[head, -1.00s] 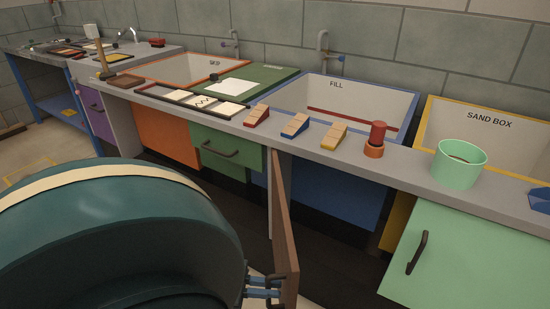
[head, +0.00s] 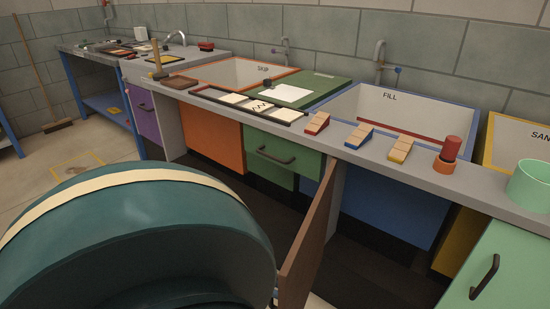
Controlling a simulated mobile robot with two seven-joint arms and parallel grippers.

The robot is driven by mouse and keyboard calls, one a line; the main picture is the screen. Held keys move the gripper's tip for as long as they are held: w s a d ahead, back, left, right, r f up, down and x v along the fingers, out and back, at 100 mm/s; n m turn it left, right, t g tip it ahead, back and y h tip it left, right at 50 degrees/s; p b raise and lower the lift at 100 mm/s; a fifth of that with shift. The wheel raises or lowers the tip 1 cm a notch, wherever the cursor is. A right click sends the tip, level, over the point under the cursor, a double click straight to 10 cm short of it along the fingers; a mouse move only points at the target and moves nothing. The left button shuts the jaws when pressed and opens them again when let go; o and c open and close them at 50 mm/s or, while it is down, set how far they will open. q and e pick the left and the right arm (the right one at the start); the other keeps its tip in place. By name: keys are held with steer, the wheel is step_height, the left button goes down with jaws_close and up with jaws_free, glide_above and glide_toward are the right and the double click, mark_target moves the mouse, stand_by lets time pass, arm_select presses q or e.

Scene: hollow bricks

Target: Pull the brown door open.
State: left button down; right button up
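The brown door (head: 312,240) stands swung out from the front of the counter, below the right end of the green drawer (head: 270,158). Its broad face is partly seen, and its lower near part runs behind my large teal body part (head: 130,240). A small bluish sliver, which may be part of my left gripper, shows at the teal edge beside the door's near edge. The fingers and the door's handle are hidden, so I cannot tell whether the gripper touches the door. My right gripper is out of view.
The long grey counter (head: 425,180) carries coloured wedge blocks, a red cylinder (head: 450,148) and a mint bucket (head: 530,185). A mint door (head: 490,270) with a dark handle is at the right. Open floor (head: 35,165) lies at the left.

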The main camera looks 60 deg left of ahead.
arm_select(q)
steer(key=shift+s+a, duration=0.1)
steer(key=shift+s, duration=0.05)
steer(key=c, duration=1.6)
jaws_free()
steer(key=shift+o, duration=0.2)
